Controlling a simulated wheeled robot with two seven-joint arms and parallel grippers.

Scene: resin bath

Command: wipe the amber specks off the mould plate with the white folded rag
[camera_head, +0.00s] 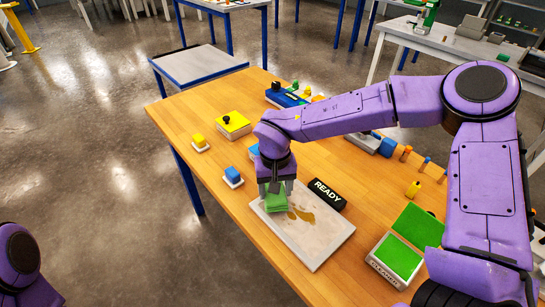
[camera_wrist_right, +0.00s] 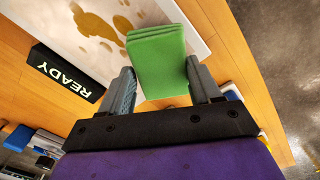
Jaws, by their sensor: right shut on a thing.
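The mould plate (camera_head: 318,252) is a pale flat slab on the wooden table, also at the top of the wrist view (camera_wrist_right: 188,12). Amber-brown smears (camera_head: 303,215) lie on its far middle part; the wrist view shows them as blotches (camera_wrist_right: 88,25). My right gripper (camera_head: 276,187) is shut on a green folded rag (camera_wrist_right: 158,62), a layered pad. The rag is over the plate's far left part, beside the smears; I cannot tell whether it touches the plate. I see no white rag. My left gripper is out of view.
A black READY block (camera_head: 327,194) stands at the plate's far right edge. A CLEANER tray (camera_head: 380,268) with a green pad is right of the plate, with a green sheet (camera_head: 418,226) behind it.

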